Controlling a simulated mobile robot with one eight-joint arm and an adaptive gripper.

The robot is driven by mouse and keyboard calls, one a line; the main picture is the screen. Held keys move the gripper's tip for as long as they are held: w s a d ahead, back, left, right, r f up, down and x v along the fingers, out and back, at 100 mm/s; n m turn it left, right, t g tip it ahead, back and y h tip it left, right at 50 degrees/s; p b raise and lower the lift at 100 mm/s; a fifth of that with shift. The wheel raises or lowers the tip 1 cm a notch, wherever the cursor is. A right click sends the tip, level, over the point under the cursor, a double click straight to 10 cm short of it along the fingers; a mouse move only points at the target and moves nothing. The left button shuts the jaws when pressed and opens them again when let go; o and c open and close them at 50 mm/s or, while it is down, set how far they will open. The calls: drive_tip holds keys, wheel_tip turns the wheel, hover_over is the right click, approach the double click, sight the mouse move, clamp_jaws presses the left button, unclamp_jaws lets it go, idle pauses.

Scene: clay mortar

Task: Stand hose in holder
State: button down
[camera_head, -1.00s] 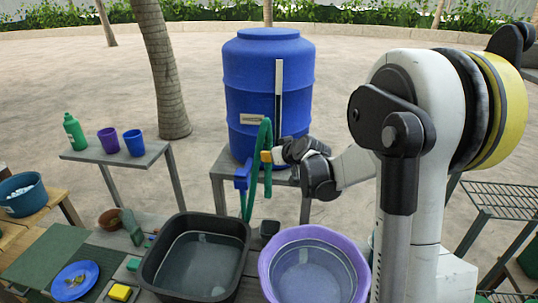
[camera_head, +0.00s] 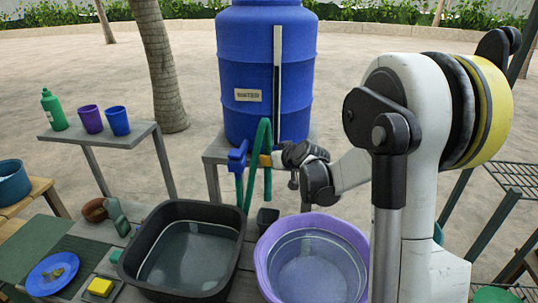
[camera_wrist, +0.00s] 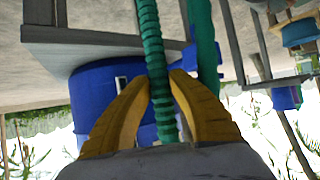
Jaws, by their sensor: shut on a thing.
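The green ribbed hose (camera_head: 266,128) arches up in front of the blue barrel, with one strand running down on the left and one on the right. My gripper (camera_head: 266,160) is shut on the right strand, whose lower part hangs below the fingers. In the wrist view, the hose (camera_wrist: 152,45) passes between my yellow fingers (camera_wrist: 162,88), and a second green strand (camera_wrist: 204,45) is to its right. A small dark cup-like piece (camera_head: 267,218), possibly the holder, stands below the hanging strand. I cannot tell whether they touch.
The blue barrel (camera_head: 230,60) stands on a grey stand behind, with a blue fitting (camera_head: 238,156) in front. A black basin (camera_head: 133,255) and a purple tub (camera_head: 262,260) stand close in front. Cups and a green bottle (camera_head: 54,110) stand on a left shelf.

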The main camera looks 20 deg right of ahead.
sight(270, 198)
wheel_tip(270, 198, down, 18)
drive_tip(key=b, duration=1.2)
drive_tip(key=shift+w+f, duration=0.1)
drive_tip(key=shift+c, duration=1.9)
unclamp_jaws()
drive_tip(key=w+r+p+v, duration=0.1)
drive_tip(key=p+v, duration=0.3)
drive_tip(key=v, duration=0.6)
drive_tip(key=shift+r, duration=0.3)
